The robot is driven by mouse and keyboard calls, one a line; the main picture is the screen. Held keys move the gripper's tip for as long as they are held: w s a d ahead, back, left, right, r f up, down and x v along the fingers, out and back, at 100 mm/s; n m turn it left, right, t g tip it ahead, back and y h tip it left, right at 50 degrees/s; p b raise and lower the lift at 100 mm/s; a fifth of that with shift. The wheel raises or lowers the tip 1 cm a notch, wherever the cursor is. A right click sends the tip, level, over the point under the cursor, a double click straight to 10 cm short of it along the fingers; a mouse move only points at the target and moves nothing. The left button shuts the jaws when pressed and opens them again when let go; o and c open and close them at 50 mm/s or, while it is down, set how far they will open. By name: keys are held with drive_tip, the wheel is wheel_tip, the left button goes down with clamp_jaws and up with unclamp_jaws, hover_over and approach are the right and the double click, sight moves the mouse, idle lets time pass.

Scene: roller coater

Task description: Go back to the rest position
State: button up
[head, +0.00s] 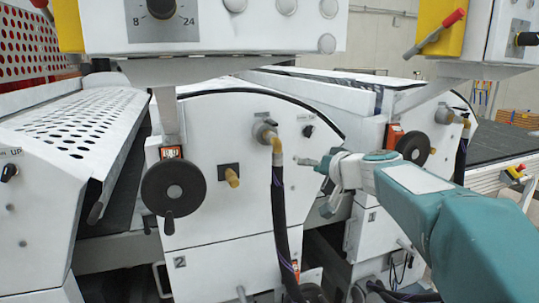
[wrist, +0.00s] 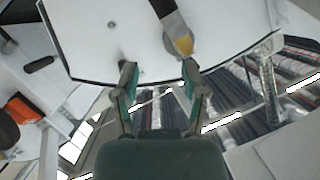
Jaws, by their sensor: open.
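My gripper (head: 318,161) is at the end of my teal and white arm, right of centre in the head view. It points left toward the white panel of the machine (head: 225,130). In the wrist view my gripper (wrist: 157,72) has its two teal fingers spread apart, with nothing between them. The yellow-brown elbow fitting (head: 277,142) with a black hose stands left of my gripper, apart from it in the head view. The fitting's yellow end (wrist: 184,45) also shows in the wrist view, beyond the fingertips.
A black handwheel (head: 173,188) is on the machine's left side, and another handwheel (head: 413,148) is behind my arm. A control box (head: 185,25) hangs above. A perforated guard (head: 75,130) is at left. A dark gap separates the two machine units.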

drive_tip(key=s+a+f+n+g+h, duration=0.1)
drive_tip(key=s+f+g, duration=0.15)
drive_tip(key=s, duration=0.55)
drive_tip(key=s+a+f+g+h, duration=0.15)
drive_tip(key=s+f, duration=0.25)
drive_tip(key=s, duration=0.5)
drive_tip(key=s+d+f+g+h, duration=0.1)
drive_tip(key=s+d+f+h, duration=0.1)
drive_tip(key=s+f, duration=0.4)
drive_tip(key=s+d+f+m+g+h, duration=0.1)
drive_tip(key=s+d+f, duration=0.3)
drive_tip(key=s, duration=0.7)
drive_tip(key=shift+s+f+g+h, duration=0.4)
drive_tip(key=shift+f+g+h, duration=0.3)
drive_tip(key=shift+f+h, duration=0.15)
